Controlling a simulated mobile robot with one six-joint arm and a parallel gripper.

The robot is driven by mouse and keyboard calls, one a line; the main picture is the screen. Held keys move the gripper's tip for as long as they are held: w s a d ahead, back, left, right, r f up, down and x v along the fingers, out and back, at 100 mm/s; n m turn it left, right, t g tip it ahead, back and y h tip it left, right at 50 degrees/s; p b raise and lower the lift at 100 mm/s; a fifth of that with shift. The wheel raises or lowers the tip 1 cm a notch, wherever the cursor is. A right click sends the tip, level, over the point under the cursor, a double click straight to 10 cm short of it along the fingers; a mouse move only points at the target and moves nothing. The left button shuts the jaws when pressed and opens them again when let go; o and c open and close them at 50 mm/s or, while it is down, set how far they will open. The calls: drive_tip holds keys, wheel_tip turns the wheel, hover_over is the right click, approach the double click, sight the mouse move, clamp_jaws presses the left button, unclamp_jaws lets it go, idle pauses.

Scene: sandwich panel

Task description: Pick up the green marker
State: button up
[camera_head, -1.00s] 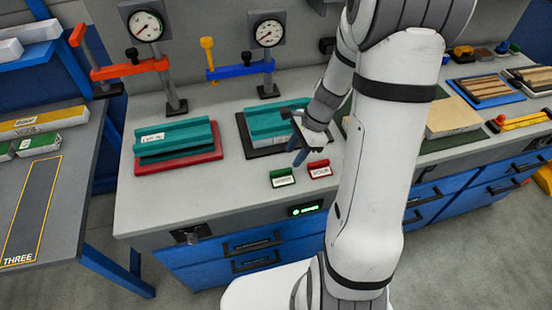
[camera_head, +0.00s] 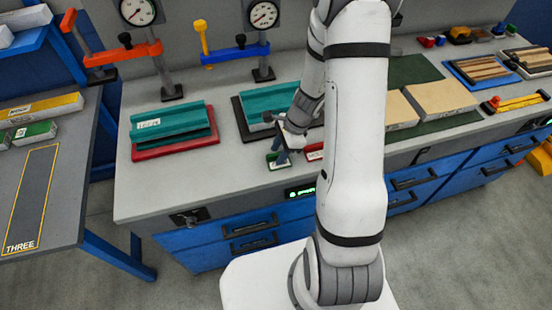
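The green marker (camera_head: 277,164) is a small green block with a white label, standing near the front edge of the grey bench. My gripper (camera_head: 282,154) points down at it, with its fingers over or just behind the marker's right part. The fingers partly cover the marker. I cannot tell whether they touch it or how far apart they are. A red marker (camera_head: 314,152) with a white label stands just to the right, partly hidden by my arm.
A teal panel on a red tray (camera_head: 178,147) lies to the left. Another teal panel on a black tray (camera_head: 243,132) is behind my gripper. Gauges with an orange clamp (camera_head: 113,53) and a blue clamp (camera_head: 233,55) stand at the back. Bare bench (camera_head: 220,180) lies left of the marker.

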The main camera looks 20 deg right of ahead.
drive_tip(key=shift+c, duration=0.6)
clamp_jaws()
